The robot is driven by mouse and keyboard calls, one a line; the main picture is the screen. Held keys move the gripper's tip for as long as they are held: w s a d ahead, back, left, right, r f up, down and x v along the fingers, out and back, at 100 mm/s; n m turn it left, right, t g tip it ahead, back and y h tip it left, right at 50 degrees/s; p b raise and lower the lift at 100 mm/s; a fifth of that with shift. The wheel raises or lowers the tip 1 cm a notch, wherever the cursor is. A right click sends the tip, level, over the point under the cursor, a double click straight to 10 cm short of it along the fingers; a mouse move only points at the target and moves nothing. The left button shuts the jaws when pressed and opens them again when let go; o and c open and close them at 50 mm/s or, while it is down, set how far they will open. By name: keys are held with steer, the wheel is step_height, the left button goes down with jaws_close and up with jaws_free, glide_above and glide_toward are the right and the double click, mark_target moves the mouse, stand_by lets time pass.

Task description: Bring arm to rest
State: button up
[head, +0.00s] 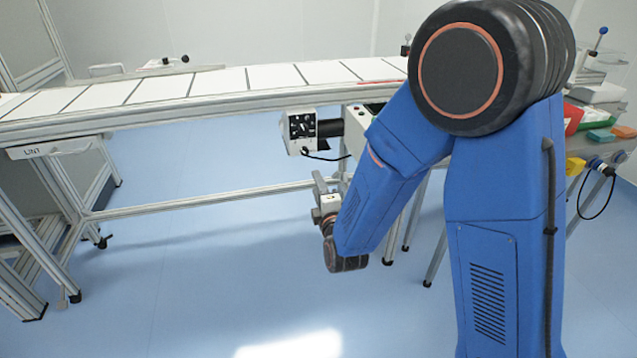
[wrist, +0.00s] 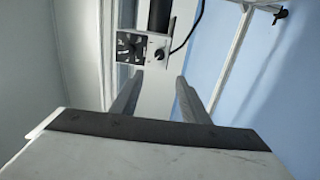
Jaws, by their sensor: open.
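My blue arm hangs in front of the conveyor in the head view, its forearm angled down and to the left. My gripper (head: 318,182) is at its lower end, below the conveyor edge and small in this view. In the wrist view, the two grey fingers of my gripper (wrist: 159,77) stand apart with nothing held between them. Beyond the fingertips is a control box with a dial (wrist: 130,47).
The conveyor (head: 200,105) with white panels spans the back on metal legs. The control box (head: 300,130) hangs under its edge, above my gripper. The blue floor (head: 200,270) at left is clear.

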steer(key=s+d+r+m+g+h, duration=0.1)
steer(key=s+d+r+m+g, duration=0.3)
steer(key=d, duration=0.4)
steer(key=s+d+r+m+g+h, duration=0.1)
steer(key=s+d+r+m+g, duration=0.2)
steer(key=d+m, duration=0.4)
steer(key=s+d+m+g+h, duration=0.1)
steer(key=s+d+m+g, duration=0.1)
steer(key=s+d, duration=0.3)
steer(key=s+d+r+m+g+h, duration=0.1)
steer(key=s+d+m, duration=0.4)
steer(key=s, duration=0.8)
steer(key=s+d+r+m+g+h, duration=0.1)
steer(key=s+d+m+g, duration=0.1)
steer(key=s+d, duration=0.4)
steer(key=s+m, duration=0.1)
steer(key=s, duration=0.3)
steer(key=shift+d+g, duration=0.2)
steer(key=shift+g, duration=0.1)
